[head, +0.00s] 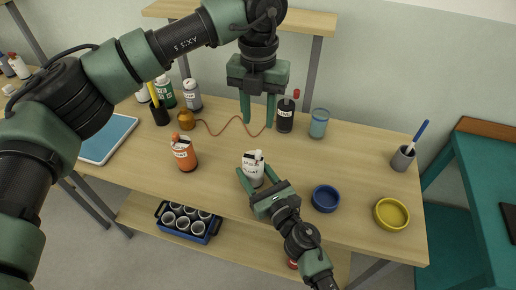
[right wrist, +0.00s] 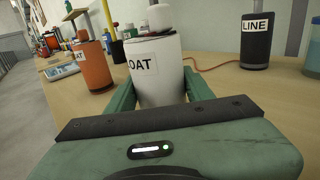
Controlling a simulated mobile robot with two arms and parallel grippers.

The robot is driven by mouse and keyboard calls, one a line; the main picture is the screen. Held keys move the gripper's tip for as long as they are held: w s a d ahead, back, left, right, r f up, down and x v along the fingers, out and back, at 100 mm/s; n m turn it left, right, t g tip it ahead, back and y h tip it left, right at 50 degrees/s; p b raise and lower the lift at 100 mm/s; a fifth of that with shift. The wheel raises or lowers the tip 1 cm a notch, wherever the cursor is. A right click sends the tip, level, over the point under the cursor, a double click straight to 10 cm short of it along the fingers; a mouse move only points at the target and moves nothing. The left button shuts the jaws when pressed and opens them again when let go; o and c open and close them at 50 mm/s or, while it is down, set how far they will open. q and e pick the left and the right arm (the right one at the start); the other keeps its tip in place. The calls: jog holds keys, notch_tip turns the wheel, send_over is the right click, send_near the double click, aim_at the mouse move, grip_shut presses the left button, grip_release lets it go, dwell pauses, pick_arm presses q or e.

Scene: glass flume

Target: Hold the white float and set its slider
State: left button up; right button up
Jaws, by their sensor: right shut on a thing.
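The white float (head: 253,176), a white cylinder with a printed label, stands upright near the middle of the table. In the right wrist view the white float (right wrist: 157,75) fills the middle, its label partly reading "OAT", with a pale knob (right wrist: 161,18) above its dark top. I cannot tell whether this knob is the slider. My right gripper (head: 257,174) is shut on the float, one finger on each side. My left gripper (head: 258,118) points down behind the float, fingers apart, with nothing seen between them.
An orange container (head: 184,156) stands left of the float. A dark bottle labelled LINE (head: 285,118) is close beside the left gripper, with a teal jar (head: 318,124) next to it. An orange cord (head: 222,131) runs behind. Blue (head: 326,198) and yellow (head: 391,214) bowls sit right.

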aim_at(258, 152)
pick_arm(q)
notch_tip(258, 152, down, 12)
jog(key=shift+r, duration=0.2)
grip_shut()
dwell(1.5)
